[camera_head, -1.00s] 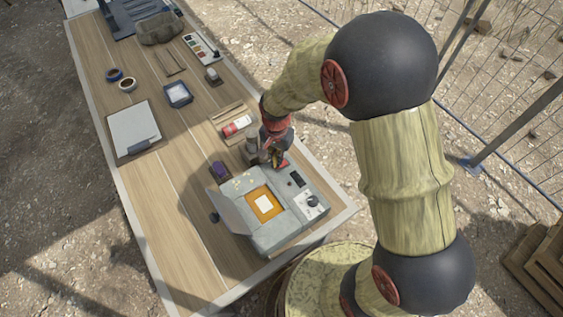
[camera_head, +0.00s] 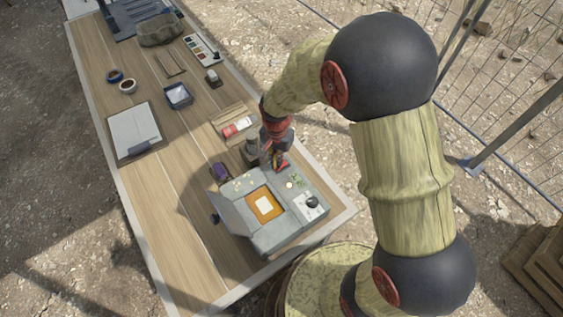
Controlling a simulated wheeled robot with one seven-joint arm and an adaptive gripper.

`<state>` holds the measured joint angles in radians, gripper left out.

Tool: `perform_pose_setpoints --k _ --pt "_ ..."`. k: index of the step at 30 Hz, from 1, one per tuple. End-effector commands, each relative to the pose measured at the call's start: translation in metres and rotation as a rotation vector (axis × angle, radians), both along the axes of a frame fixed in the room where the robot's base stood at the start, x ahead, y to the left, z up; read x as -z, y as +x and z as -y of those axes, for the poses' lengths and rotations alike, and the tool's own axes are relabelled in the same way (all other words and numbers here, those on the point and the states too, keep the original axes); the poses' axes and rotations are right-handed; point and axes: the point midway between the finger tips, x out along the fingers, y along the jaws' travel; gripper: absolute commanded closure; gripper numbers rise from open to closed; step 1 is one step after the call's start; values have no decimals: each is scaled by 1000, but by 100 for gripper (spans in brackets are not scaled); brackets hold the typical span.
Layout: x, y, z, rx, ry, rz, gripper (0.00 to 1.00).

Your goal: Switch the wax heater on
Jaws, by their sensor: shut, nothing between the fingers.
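The wax heater (camera_head: 283,237) is a grey box near the table's front right end. Its lid (camera_head: 235,216) stands open at the left, and an orange-rimmed well (camera_head: 254,212) holds a pale block (camera_head: 264,204). On its right panel are a dark knob (camera_head: 312,202), a small display (camera_head: 296,181) with green marks and a pale glowing lamp (camera_head: 289,185). A red switch (camera_head: 284,163) shows at the panel's far end. My gripper (camera_head: 278,165) is shut and empty, pointing down right at the switch; it partly hides it, and I cannot tell whether they touch.
A purple object (camera_head: 220,171) lies left of the heater, and a red-and-white item (camera_head: 238,126) lies beyond it. A clipboard (camera_head: 133,131), tape rolls (camera_head: 127,86) and a blue tray (camera_head: 179,95) stand farther left. The front left tabletop is clear. A wire fence (camera_head: 505,140) stands at right.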

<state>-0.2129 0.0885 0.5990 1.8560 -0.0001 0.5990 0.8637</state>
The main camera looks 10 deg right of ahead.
Motion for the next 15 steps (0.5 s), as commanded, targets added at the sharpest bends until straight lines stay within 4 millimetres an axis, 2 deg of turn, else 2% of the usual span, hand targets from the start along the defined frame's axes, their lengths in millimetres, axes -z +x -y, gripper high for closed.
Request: perform_pose_setpoints --k 1,15 --pt "-7 0 0 0 1 1 100" --pt "-41 0 0 0 0 1 100"
